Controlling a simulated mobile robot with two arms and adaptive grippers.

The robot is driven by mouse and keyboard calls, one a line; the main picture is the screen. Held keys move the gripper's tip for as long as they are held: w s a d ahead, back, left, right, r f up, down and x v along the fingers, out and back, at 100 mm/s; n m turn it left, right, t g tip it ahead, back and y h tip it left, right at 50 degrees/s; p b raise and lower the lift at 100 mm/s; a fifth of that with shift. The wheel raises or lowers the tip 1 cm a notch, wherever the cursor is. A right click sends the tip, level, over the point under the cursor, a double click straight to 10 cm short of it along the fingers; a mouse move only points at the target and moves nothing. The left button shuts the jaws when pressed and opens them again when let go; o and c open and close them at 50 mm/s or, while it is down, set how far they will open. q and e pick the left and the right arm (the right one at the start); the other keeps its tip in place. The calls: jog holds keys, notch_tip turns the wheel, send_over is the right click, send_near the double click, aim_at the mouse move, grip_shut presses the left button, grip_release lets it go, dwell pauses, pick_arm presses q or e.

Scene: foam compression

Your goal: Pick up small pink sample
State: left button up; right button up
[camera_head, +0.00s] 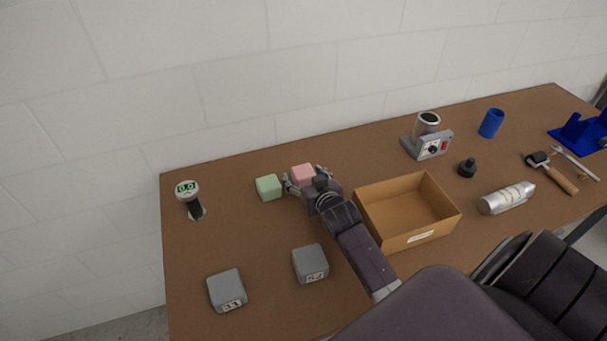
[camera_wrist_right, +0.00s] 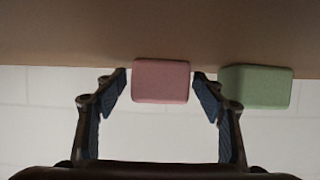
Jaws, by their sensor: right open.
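The small pink sample (camera_head: 302,174) is a block on the brown table, toward the back left in the head view. In the right wrist view the pink sample (camera_wrist_right: 161,81) lies between the two fingertips, with a gap to each. My right gripper (camera_head: 308,184) is open around or just in front of it, and its fingers partly hide the block's lower part in the head view. The right gripper's fingers (camera_wrist_right: 160,88) also show spread in the wrist view. My left gripper is not in view.
A green block (camera_head: 269,188) sits close beside the right gripper. Two grey blocks (camera_head: 227,290) (camera_head: 310,264) lie nearer the front. A cardboard box (camera_head: 437,235) stands right of my right arm. A display post (camera_head: 190,200) stands at left. Tools lie farther right.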

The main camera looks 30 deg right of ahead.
jog(key=shift+w+f, duration=0.1)
jog(key=shift+w, duration=0.1)
jog(key=shift+c, duration=0.2)
jog(key=c, duration=0.9)
